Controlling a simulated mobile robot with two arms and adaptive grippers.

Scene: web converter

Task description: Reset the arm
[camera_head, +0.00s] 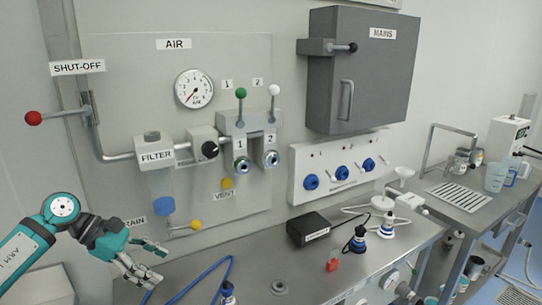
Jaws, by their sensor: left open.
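My left arm comes in at the lower left. Its teal and grey gripper (152,263) is open and empty, with its fingers pointing right and down. It hangs above the left part of the steel bench, below the drain label and near a blue hose (207,272). It touches nothing that I can make out. My right gripper cannot be made out for certain in this view.
A panel (110,75) carries a red-knobbed shut-off lever (34,118), a gauge (194,89), a filter (157,155) and a yellow drain knob (196,225). A black box (308,229), a red padlock (332,265) and plugs (358,239) stand on the bench. A grey mains cabinet (358,70) juts out.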

